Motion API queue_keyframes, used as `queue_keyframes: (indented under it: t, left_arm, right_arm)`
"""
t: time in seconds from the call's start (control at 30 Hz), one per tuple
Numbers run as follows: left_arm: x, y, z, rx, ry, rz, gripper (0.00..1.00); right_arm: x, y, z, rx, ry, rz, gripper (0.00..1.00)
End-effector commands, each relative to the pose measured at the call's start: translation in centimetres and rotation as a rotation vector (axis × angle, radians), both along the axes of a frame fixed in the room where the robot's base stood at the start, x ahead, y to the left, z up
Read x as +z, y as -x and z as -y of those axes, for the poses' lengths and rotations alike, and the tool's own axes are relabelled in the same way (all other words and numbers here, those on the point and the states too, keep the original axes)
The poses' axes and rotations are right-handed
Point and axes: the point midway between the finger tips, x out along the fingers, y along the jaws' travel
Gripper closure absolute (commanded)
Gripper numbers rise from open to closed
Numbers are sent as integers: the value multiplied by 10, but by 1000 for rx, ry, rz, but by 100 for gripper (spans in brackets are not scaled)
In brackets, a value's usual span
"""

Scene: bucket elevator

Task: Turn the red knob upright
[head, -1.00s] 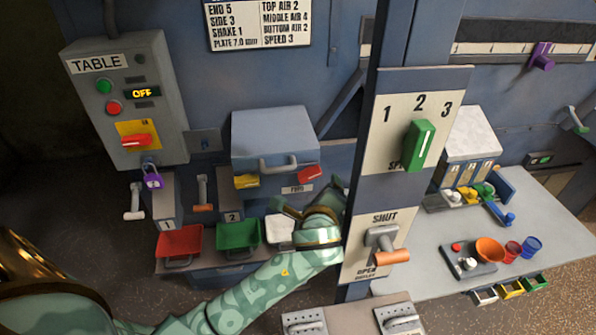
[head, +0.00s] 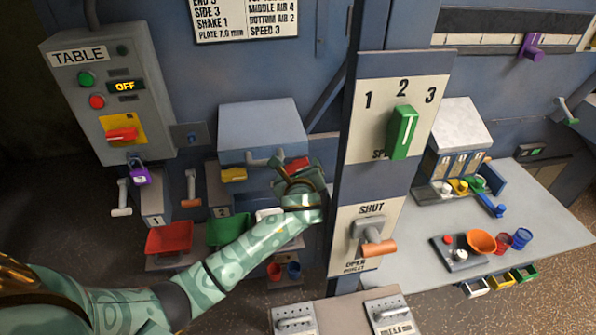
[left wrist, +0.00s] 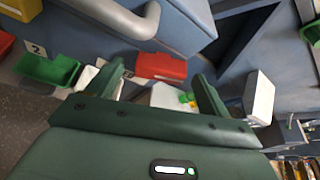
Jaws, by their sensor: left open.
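My left gripper (head: 298,178) is open beside the grey feed box, just below and in front of a red piece (head: 298,164) at the box's right end. The red piece (left wrist: 160,66) also shows in the left wrist view, lying crosswise ahead between the two open fingers; the jaws are not closed on it, and I cannot tell if they touch. Another red knob (head: 121,134) lies about level on the yellow plate of the TABLE panel, away from my gripper. My right gripper is out of view.
The feed box (head: 260,125) has a grey bar handle, and a yellow piece (head: 233,174) at its left. Red (head: 169,238) and green (head: 228,231) trays stand below. A post (head: 345,140) with a green knob (head: 403,130) stands close to the right of my gripper.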

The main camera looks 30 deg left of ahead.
Motion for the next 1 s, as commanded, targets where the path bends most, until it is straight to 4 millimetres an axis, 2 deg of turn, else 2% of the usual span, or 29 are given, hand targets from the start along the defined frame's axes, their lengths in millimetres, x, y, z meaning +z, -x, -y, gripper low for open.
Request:
queue_keyframes:
  t: [0.17,0.43,0.47,0.6,1.0]
  left_arm:
    - [-5,-13,-7,0,1,0,20]
    - [-6,-14,-7,0,1,0,20]
    - [-6,-14,-7,0,2,0,26]
    - [-6,-14,-7,0,2,0,64]
    - [-6,-13,-7,1,42,28,65]
  right_arm:
    - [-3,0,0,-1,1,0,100]
    - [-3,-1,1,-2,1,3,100]
    - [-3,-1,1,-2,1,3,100]
    - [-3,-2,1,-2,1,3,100]
    - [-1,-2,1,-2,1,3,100]
